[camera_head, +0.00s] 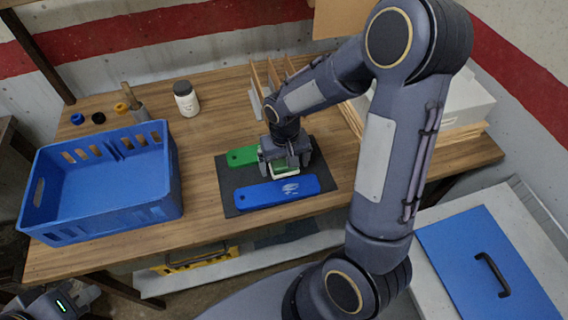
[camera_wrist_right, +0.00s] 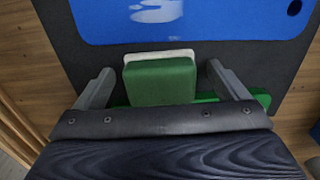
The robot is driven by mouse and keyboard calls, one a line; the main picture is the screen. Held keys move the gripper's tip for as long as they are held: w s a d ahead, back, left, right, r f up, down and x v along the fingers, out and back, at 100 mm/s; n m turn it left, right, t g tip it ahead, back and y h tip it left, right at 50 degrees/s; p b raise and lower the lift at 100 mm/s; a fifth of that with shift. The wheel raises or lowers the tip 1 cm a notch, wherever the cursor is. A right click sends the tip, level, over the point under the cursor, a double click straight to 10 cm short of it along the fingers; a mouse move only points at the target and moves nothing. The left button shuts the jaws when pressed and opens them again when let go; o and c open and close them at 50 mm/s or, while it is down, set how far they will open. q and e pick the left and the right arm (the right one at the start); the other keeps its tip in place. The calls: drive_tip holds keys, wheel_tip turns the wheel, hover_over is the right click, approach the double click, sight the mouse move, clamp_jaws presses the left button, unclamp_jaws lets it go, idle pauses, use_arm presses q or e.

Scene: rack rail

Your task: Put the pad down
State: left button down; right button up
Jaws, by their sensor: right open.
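The pad (camera_wrist_right: 160,80) is a green block with a white layer along one edge. In the head view the pad (camera_head: 284,170) shows partly under my right gripper (camera_head: 287,166). In the right wrist view my right gripper (camera_wrist_right: 163,85) has its fingers spread, one on each side of the pad with gaps between. The pad is at the dark mat (camera_head: 231,175), between the green board (camera_head: 243,156) and the blue board (camera_head: 277,193). Whether it touches the green board is hidden. My left gripper (camera_head: 50,303) is at the lower left corner, cut off by the frame.
A blue crate (camera_head: 105,218) stands on the wooden table (camera_head: 205,130) at the left. A white jar (camera_head: 186,98) and small coloured caps (camera_head: 98,118) are behind it. Upright wooden dividers (camera_head: 262,80) stand behind my right gripper. A blue lid (camera_head: 490,262) lies at the right.

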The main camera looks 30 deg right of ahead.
sight(284, 162)
drive_tip(key=c, duration=1.2)
drive_tip(key=shift+o, duration=0.2)
drive_tip(key=shift+r, duration=0.15)
drive_tip(key=shift+r, duration=0.25)
wheel_tip(284, 162, up, 2)
drive_tip(key=shift+w+r, duration=0.1)
drive_tip(key=shift+r, duration=0.05)
drive_tip(key=s+a+r+b, duration=0.1)
drive_tip(key=s+a+r, duration=0.6)
drive_tip(key=s+r, duration=0.3)
drive_tip(key=shift+s+a+b, duration=0.3)
drive_tip(key=shift+s+a, duration=0.1)
drive_tip(key=shift+s, duration=0.6)
